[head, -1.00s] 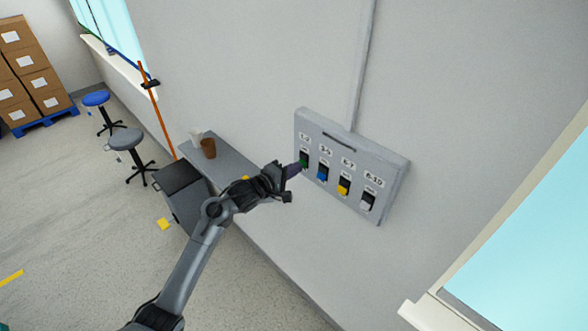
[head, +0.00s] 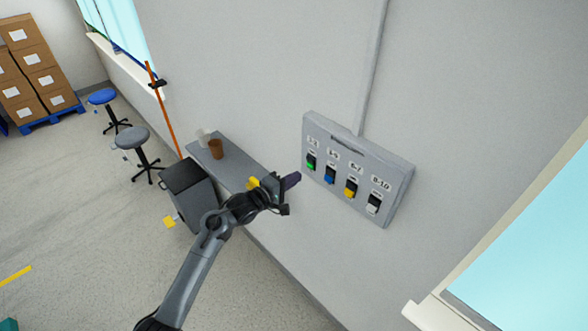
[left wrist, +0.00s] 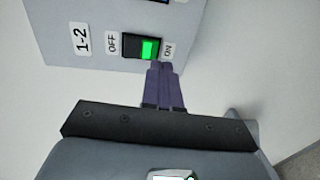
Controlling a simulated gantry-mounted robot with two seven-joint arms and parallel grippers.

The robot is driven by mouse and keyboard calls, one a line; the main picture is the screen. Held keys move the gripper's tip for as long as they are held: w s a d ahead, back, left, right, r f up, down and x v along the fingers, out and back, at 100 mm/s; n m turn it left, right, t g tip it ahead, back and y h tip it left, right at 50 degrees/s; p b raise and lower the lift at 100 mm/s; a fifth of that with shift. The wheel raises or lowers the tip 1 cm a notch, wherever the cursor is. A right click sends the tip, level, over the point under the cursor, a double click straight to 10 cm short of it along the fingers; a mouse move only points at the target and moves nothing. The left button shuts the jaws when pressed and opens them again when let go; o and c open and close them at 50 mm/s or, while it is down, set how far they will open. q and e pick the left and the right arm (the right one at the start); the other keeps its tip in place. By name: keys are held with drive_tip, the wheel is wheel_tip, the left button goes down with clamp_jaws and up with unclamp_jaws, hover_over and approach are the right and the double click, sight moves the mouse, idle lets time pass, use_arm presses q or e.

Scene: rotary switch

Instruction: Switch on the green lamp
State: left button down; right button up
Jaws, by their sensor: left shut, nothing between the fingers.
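The grey switch panel (head: 400,165) hangs on the wall in the head view, with a row of coloured switches. The green switch (head: 311,162), labelled 1-2, is at its left end and glows bright green. In the left wrist view the green switch (left wrist: 149,49) is lit on the side marked ON. My left gripper (head: 293,180) is shut and empty, with its purple fingertips to the lower left of the panel in the head view. In the left wrist view the fingertips (left wrist: 163,66) appear just below the switch; any small gap is hard to judge. My right gripper is not in view.
Blue (head: 330,175), yellow (head: 351,189) and white (head: 374,204) switches sit beside the green one. A shelf (head: 236,172) with cups, a grey bin (head: 190,198) and stools stand to the left. A window is at the right.

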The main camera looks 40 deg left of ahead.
use_arm(q)
drive_tip(key=s+a+f+b, duration=0.1)
drive_tip(key=s+b, duration=0.1)
drive_tip(key=s, duration=0.8)
drive_tip(key=shift+a+f, duration=0.2)
drive_tip(key=shift+a, duration=0.15)
